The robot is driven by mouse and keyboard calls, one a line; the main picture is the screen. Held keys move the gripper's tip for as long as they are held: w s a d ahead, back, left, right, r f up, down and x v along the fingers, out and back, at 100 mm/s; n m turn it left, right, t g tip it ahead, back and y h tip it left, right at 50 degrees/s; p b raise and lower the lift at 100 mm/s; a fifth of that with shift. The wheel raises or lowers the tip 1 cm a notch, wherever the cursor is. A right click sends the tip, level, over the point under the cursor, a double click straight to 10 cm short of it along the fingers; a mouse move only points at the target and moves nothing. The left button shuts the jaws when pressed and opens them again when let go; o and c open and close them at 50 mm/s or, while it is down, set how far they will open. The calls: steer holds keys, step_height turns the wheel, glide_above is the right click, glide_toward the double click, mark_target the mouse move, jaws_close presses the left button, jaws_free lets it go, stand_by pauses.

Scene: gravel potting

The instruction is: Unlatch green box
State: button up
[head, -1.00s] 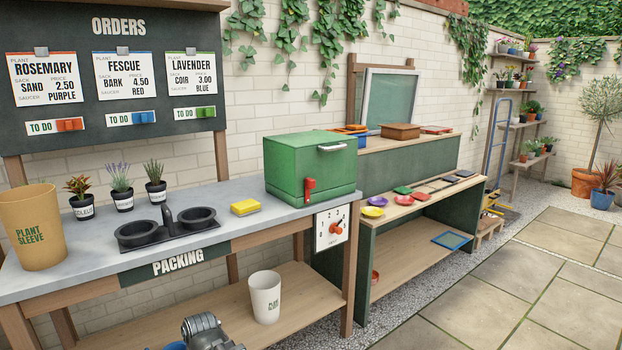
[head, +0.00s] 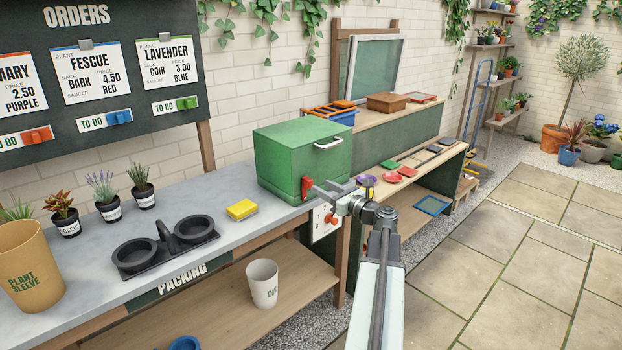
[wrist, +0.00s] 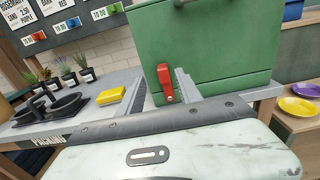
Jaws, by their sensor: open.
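The green box (head: 290,155) stands at the right end of the grey packing bench, its lid down and a silver handle (head: 329,144) on its upper front. A red latch (head: 306,188) is on its lower front. The latch also shows in the wrist view (wrist: 165,82), standing upright. My gripper (head: 322,190) is open, at the front of the box just right of the latch. In the wrist view one grey finger (wrist: 187,86) stands close beside the latch's right side. I cannot tell whether it touches.
A dial panel (head: 325,222) with an orange knob hangs below the box at the bench end. A yellow sponge (head: 241,210) and a black double cup holder (head: 165,245) are to the left. Coloured saucers (head: 392,178) lie on the shelf to the right.

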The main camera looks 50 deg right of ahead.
mark_target(311, 181)
steer(key=w, duration=0.6)
steer(key=shift+w+d, duration=0.35)
steer(key=shift+d, duration=0.05)
jaws_close()
stand_by(0.9)
